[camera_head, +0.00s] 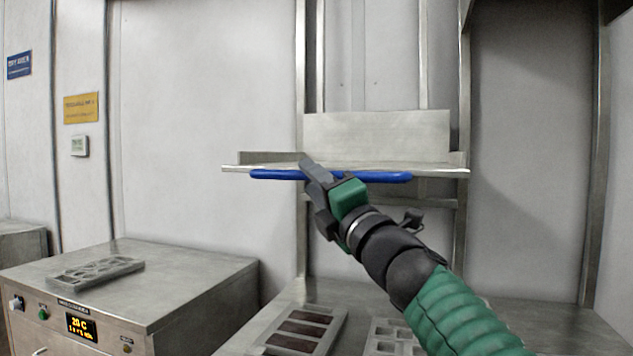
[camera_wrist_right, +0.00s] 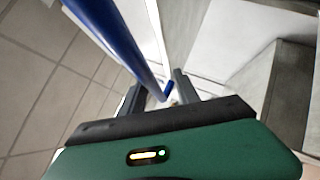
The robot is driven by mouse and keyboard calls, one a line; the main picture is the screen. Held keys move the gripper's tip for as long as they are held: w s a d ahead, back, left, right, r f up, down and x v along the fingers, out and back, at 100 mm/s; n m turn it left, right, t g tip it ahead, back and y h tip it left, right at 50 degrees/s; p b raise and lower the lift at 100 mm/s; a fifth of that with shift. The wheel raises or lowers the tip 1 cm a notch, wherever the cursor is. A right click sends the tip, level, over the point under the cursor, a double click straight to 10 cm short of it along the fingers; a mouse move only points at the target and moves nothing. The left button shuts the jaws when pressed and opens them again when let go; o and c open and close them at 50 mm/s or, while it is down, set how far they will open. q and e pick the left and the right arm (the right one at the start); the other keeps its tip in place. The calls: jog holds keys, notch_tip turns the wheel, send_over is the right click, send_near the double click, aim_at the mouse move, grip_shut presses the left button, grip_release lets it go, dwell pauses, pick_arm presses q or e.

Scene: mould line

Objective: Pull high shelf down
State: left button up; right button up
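The high shelf (camera_head: 375,166) is a flat metal tray with a raised back plate, set on an upright frame at the middle of the head view. A blue bar handle (camera_head: 385,177) runs along its front edge. My right gripper (camera_head: 309,168) is at the left part of this handle, with a finger crossing in front of the bar. In the right wrist view the blue bar (camera_wrist_right: 117,42) runs down toward the space between the two dark fingers (camera_wrist_right: 158,92). The fingers stand apart, with a gap showing beside the bar. My left gripper is not in view.
Below the shelf, a metal table (camera_head: 335,293) holds a mould tray with dark cavities (camera_head: 303,331) and another grey mould (camera_head: 385,338). At the left, a metal heater unit (camera_head: 190,285) with a lit display carries a grey mould (camera_head: 95,272). Metal posts (camera_head: 464,130) flank the shelf.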

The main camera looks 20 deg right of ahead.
jog(key=shift+s+d+r, duration=0.1)
jog(key=shift+s, duration=0.25)
jog(key=b+v, duration=1.1)
jog(key=v, duration=0.5)
jog(key=shift+f+b, duration=0.35)
